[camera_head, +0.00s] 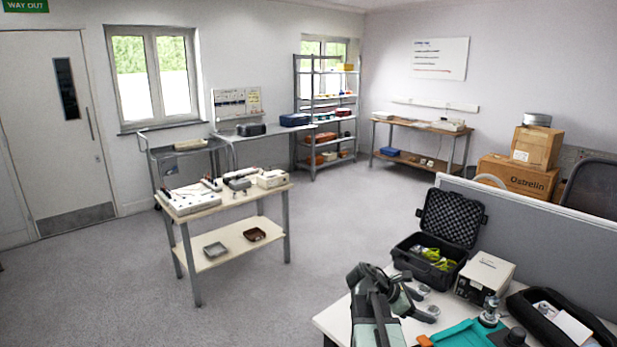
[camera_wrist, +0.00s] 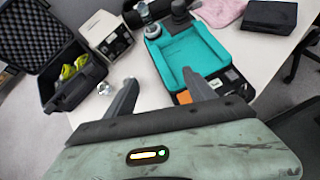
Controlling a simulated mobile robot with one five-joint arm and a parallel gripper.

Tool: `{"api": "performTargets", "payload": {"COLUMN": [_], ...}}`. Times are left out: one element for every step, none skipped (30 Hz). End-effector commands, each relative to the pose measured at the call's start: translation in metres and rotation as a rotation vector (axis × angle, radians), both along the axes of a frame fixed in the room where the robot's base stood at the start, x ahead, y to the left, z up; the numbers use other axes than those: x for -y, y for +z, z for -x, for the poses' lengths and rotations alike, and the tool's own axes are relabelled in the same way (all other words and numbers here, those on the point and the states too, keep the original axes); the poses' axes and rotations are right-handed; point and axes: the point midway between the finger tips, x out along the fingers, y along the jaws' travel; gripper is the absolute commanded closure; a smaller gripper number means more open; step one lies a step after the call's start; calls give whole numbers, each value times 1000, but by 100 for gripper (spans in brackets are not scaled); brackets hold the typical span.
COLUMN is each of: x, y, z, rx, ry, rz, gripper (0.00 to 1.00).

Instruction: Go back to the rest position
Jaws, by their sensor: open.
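My gripper (camera_wrist: 163,95) is open and empty in the wrist view, its two dark fingers spread above the white desk (camera_wrist: 138,64). Its fingers point toward the desk, with a teal tray (camera_wrist: 210,50) beyond and beside the right finger. In the head view my gripper (camera_head: 412,298) is at the desk's left part, near small grey metal pieces. My arm rises from the bottom of the head view and hides part of the desk edge.
An open black case (camera_head: 425,262) with foam lid and a white instrument box (camera_head: 485,277) stand on the desk. A grey partition (camera_head: 540,235) runs behind them. A workbench (camera_head: 222,204) stands at left; the floor (camera_head: 340,215) between is clear.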

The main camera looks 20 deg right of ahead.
Motion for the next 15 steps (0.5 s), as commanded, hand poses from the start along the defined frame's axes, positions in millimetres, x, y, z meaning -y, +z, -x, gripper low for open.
{"api": "performTargets", "payload": {"x": [-43,-68,-100,-125,-150,-184,-210,-236,-270,-295,-319,-347,-360,-370,-383], "y": [-9,-16,-25,-32,-39,-48,-54,-60,-68,-74,-79,-85,-89,-91,-92], "z": [-17,-26,-35,-41,-46,-49,-51,-51,-49,-46,-41,-33,-27,-23,-18], "rx": [57,97,152,192,233,286,325,364,414,450,487,533,565,592,617], "ry": [22,23,16,6,-11,-41,-72,-112,-181,-247,-326,-466,-579,-686,-811], "rz": [-54,-90,-143,-185,-230,-293,-343,-395,-468,-523,-578,-649,-688,-715,-739], "gripper": [37,37,37,37,37,37,37,37,37,37,37,37,37,37,37]}}
